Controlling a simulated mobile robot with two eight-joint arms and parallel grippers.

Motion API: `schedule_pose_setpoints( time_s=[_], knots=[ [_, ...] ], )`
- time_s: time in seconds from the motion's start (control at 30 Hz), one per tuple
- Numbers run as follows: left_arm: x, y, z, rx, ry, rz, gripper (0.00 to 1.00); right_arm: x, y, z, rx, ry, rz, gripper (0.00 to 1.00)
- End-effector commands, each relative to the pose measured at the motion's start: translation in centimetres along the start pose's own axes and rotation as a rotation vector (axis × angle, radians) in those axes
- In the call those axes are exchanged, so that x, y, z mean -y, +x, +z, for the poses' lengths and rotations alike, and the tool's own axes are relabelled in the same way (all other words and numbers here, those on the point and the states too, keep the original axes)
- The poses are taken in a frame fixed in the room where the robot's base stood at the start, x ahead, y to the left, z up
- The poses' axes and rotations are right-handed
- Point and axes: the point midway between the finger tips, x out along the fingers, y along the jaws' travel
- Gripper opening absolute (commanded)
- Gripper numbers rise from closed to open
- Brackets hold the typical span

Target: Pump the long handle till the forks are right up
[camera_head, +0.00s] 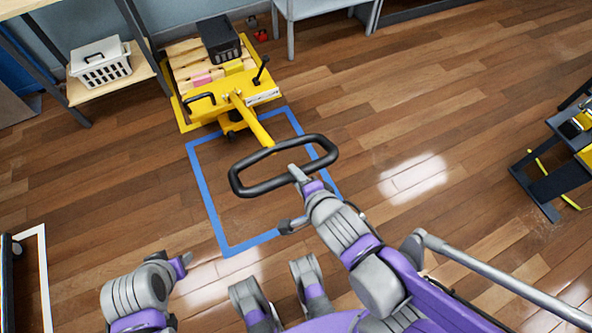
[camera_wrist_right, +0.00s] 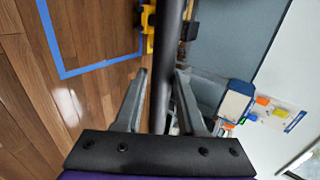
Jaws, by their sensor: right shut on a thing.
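The yellow lift truck (camera_head: 238,97) stands at the back, with a wooden pallet (camera_head: 185,48) on it. Its long yellow handle (camera_head: 254,124) slants toward me and ends in a black loop grip (camera_head: 251,157). My right gripper (camera_head: 299,174) is shut on the near side of the loop. In the right wrist view the dark bar (camera_wrist_right: 167,60) runs between the two fingers of this gripper (camera_wrist_right: 161,85). The forks are hidden under the pallet, so their height cannot be told. My left arm is low at the left; its gripper (camera_head: 181,265) is apart from the truck, its jaws unclear.
A black crate (camera_head: 221,42) and pink and yellow blocks lie on the pallet. A blue taped square (camera_head: 207,196) marks the floor under the handle. A shelf with a white basket (camera_head: 101,66) stands at left, a dark bench (camera_head: 545,183) at right. The floor between is clear.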

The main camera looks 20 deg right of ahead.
Motion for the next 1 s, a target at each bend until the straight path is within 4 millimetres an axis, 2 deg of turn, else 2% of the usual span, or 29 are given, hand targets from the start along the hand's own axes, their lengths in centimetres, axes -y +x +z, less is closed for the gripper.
schedule_pose_setpoints(
  time_s=[0.03,0.37,0.4,0.53,1.0],
  knots=[
    [0.0,0.2,0.1,0.001,0.0,0.0,0.5,-1.5,0.0,-0.1,-0.003,0.002,0.027,0.0],
    [0.0,0.3,0.1,0.001,0.0,0.0,0.5,-1.6,0.0,-0.1,-0.002,0.003,0.027,0.0],
    [0.0,0.3,0.1,0.001,0.0,0.0,0.5,-1.6,0.0,-0.1,-0.002,0.004,0.027,0.41],
    [0.0,0.3,0.1,0.001,0.0,0.0,0.5,-1.5,0.0,-0.1,-0.003,0.003,0.027,0.64],
    [0.0,-0.4,-0.2,-0.002,0.0,0.0,0.5,-0.4,-0.3,-0.1,-0.003,0.0,0.022,0.64]
  ],
)
